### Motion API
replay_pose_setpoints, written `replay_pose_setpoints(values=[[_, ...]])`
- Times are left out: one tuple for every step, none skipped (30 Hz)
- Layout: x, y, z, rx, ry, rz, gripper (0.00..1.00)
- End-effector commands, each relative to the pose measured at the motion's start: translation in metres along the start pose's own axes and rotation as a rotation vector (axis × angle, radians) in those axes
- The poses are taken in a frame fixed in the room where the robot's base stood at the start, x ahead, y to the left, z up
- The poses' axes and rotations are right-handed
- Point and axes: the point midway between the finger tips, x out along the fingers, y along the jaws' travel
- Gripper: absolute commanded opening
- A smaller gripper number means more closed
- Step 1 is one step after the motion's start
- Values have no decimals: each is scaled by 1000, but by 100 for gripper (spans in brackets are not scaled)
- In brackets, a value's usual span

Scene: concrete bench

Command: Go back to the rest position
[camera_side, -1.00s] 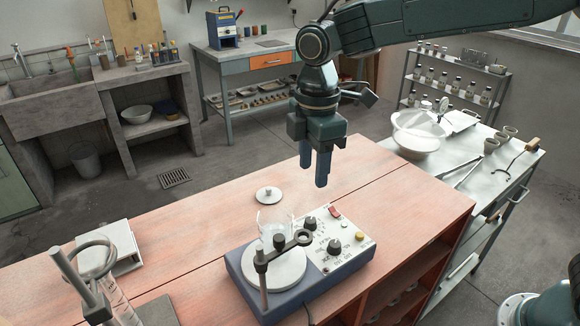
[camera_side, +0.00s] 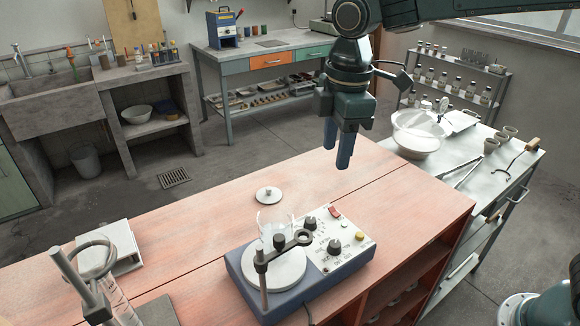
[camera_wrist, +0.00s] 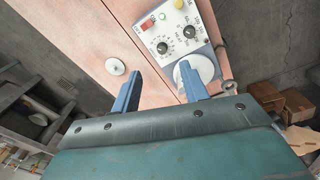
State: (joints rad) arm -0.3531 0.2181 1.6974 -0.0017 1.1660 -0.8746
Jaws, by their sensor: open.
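My gripper (camera_side: 338,151) hangs in the air above the far part of the reddish bench, pointing down, with its blue fingers apart and nothing between them. In the wrist view the open fingers (camera_wrist: 160,88) show a clear gap. A blue-grey hotplate stirrer (camera_side: 300,262) stands on the bench below and to the left of my gripper. A small white lid with a knob (camera_side: 268,194) lies on the bench behind the stirrer.
A white side table (camera_side: 460,160) at the right holds a clear bowl (camera_side: 418,135), tongs and small cups. A white box (camera_side: 118,240) and glass cylinder (camera_side: 118,300) are at the left. The bench around the lid is clear.

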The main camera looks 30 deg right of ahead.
Motion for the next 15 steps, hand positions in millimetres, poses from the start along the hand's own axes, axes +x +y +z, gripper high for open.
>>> replay_pose_setpoints(values=[[-8, -3, 10, 42, 11, 15, 44], [-11, -5, 16, 70, 17, 22, 44], [-16, -8, 24, 106, 25, 32, 44], [-19, -11, 30, 134, 31, 39, 44], [-22, -13, 37, 164, 39, 48, 44], [-26, -17, 44, 202, 48, 58, 44], [-29, -20, 50, 230, 54, 66, 44], [-32, -23, 56, 259, 61, 73, 44], [-35, -27, 64, 297, 70, 82, 44], [-38, -30, 70, 326, 78, 90, 44], [-40, -34, 76, 354, 86, 98, 44], [-42, -38, 83, 392, 95, 107, 44], [-44, -42, 89, 421, 102, 113, 44], [-45, -46, 94, 448, 110, 121, 44], [-47, -50, 102, 486, 121, 130, 44]])
